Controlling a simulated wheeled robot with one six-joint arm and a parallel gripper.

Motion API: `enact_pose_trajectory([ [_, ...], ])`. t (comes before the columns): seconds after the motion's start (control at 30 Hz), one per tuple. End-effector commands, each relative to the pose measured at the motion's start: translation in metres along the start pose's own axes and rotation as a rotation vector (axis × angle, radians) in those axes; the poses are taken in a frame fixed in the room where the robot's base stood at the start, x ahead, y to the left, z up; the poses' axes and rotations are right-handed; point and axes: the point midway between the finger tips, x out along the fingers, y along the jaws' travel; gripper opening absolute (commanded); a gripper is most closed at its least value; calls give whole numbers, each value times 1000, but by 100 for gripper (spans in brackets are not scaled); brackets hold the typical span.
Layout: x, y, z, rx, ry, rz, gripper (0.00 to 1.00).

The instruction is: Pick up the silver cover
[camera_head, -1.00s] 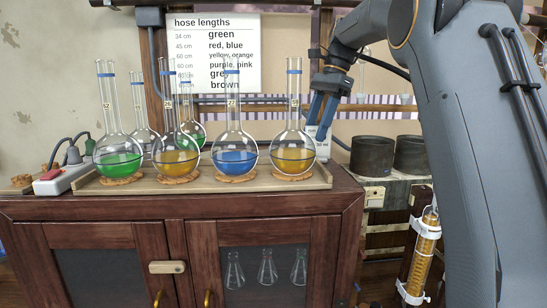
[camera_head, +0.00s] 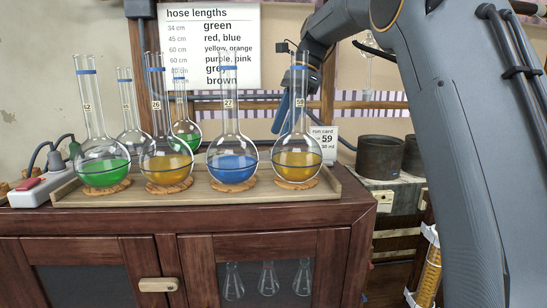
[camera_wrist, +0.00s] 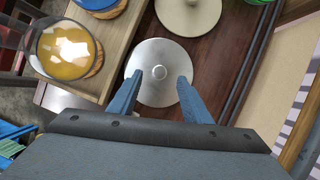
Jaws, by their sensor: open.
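The silver cover (camera_wrist: 158,94) is a round, shiny metal disc with a small knob in its middle, lying on dark wood beside the flask tray in the wrist view. My gripper (camera_wrist: 160,80) is open, with its two blue fingers above the disc, one on each side of the knob. They look apart from the knob; the height gap is hard to judge. In the head view my gripper (camera_head: 283,110) is behind the rightmost flask's neck, partly hidden by it. The cover is hidden in that view.
A cream round cover (camera_wrist: 188,14) lies just beyond the silver one. Tall flasks stand in front on a wooden tray (camera_head: 200,197), including a yellow one (camera_head: 297,160) and a blue one (camera_head: 232,165). A run card (camera_head: 323,140) and dark pots (camera_head: 380,157) are to the right.

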Motion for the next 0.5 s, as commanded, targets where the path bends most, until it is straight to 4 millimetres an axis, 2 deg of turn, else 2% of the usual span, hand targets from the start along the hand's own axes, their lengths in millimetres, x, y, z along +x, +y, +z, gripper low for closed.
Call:
enact_pose_trajectory([
  [0.33, 40, 1, 0, 1, -1, 2, 45],
  [0.5, 50, 0, 0, -1, 0, 1, 45],
])
